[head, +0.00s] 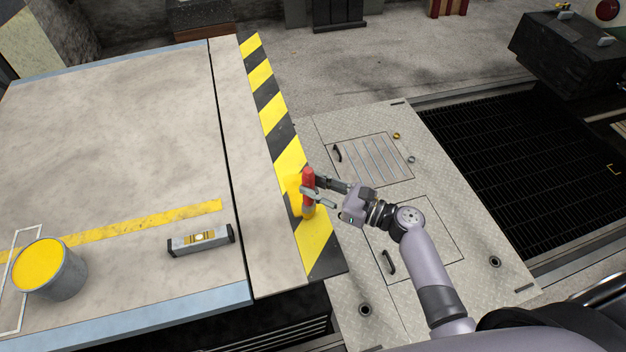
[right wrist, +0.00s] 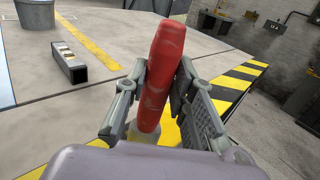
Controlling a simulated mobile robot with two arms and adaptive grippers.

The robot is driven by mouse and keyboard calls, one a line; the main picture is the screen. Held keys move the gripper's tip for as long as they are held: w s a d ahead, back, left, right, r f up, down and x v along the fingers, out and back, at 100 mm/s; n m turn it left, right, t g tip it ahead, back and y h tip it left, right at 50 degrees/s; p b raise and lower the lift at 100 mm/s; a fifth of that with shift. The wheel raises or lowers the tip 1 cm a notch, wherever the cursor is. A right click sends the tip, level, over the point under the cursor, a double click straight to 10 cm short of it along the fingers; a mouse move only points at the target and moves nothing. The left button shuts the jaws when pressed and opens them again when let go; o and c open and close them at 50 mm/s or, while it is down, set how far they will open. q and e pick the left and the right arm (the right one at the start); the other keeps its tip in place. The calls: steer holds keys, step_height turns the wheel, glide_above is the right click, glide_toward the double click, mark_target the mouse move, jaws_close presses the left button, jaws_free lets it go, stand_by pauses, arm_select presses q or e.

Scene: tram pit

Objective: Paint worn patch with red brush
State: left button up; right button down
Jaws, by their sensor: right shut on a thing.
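My right gripper (head: 325,190) is shut on the red brush (head: 308,180), gripping its red handle. The handle also shows in the right wrist view (right wrist: 160,75), between the two fingers (right wrist: 165,100). The brush is upright or nearly so over the yellow and black striped edge (head: 268,108) of the table. Its lower end looks yellowish and is at or just above the stripes; I cannot tell whether it touches. A yellow smear (head: 293,190) lies beside the brush, over part of a black stripe. I cannot make out a separate worn patch. My left gripper is not in view.
A paint can (head: 62,278) with yellow paint stands at the table's left. A spirit level (head: 201,240) lies on the table (head: 120,130), near a yellow line (head: 150,226). Metal floor plates (head: 440,215) and a dark grating (head: 500,150) are to the right.

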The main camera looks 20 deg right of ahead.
steer(key=shift+s+d+p, duration=0.1)
steer(key=shift+s+p, duration=0.2)
steer(key=shift+s, duration=0.45)
steer(key=shift+w, duration=0.15)
steer(key=w+b, duration=0.7)
steer(key=w, duration=0.9)
steer(key=shift+w+a, duration=0.35)
stand_by(1.9)
